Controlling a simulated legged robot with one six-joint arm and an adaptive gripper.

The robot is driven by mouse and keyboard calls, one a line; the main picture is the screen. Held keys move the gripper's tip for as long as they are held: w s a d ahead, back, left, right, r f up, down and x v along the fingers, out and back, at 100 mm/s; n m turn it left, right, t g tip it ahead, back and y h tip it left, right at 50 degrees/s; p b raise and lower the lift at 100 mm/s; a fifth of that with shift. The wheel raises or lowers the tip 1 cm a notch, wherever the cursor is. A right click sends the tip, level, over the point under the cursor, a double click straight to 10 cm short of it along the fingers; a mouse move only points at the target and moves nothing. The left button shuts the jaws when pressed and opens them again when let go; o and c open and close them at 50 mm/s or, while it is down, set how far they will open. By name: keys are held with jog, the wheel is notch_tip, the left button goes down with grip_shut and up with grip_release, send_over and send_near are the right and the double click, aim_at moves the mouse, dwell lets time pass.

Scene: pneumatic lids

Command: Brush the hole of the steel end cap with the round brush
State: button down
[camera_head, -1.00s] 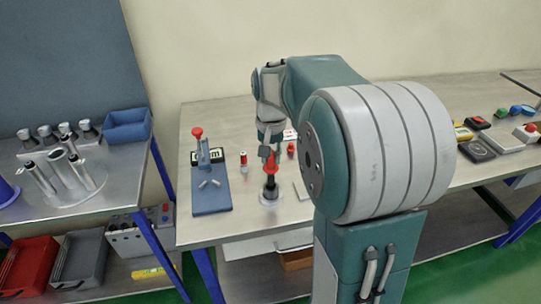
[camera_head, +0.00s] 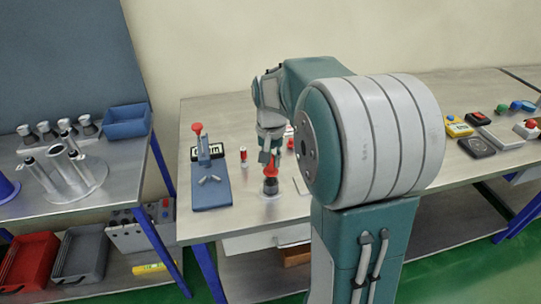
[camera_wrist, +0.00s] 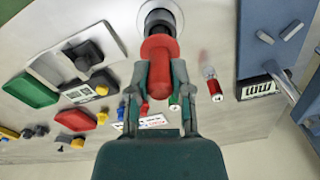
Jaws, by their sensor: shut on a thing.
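My gripper (camera_wrist: 159,88) is shut on the red handle of the round brush (camera_wrist: 158,55), which also shows in the head view (camera_head: 270,171). The brush points down over a pale round base on the bench, where I take the steel end cap (camera_wrist: 121,22) to be. In the head view, the dark lower part (camera_head: 271,186) stands upright there. In the wrist view, the brush's lower end meets a dark round part within the pale ring. The handle and gripper hide the hole, so the bristles' depth cannot be told.
A blue stand with a red knob (camera_head: 197,128) is left of the brush on the bench.

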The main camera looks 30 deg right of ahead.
jog(key=shift+f, duration=0.15)
jog(key=shift+r, duration=1)
jog(key=shift+f, duration=1)
jog(key=shift+r, duration=3.5)
dwell(0.5)
jog(key=shift+r, duration=0.8)
jog(key=shift+f, duration=2.7)
